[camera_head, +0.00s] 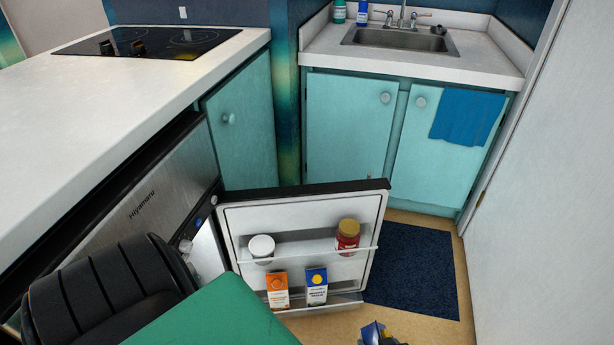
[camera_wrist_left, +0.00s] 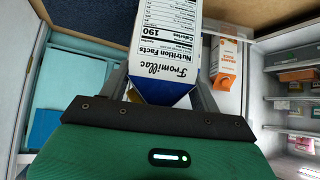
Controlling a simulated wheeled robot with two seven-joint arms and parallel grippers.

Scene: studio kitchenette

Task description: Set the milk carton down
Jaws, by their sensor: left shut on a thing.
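My left gripper (camera_wrist_left: 165,97) is shut on the milk carton (camera_wrist_left: 168,45), which fills the upper middle of the left wrist view. The carton is white with a blue gabled end toward my gripper; its printed side panel shows. In the head view, my green left arm part comes in at the lower left. A small blue and yellow piece at the bottom edge seems to be the top of the held carton; its lower part is out of frame. The fridge door (camera_head: 373,215) stands open, holding an orange juice carton (camera_head: 277,291) and a blue-and-white carton (camera_head: 316,287) side by side.
On the upper door shelf stand a white-lidded jar (camera_head: 262,247) and a red jar (camera_head: 347,238). The fridge interior (camera_wrist_left: 262,135) with shelved items shows in the wrist view. A dark blue mat (camera_head: 415,272) lies right of the door. A counter (camera_head: 110,95) runs along the left.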

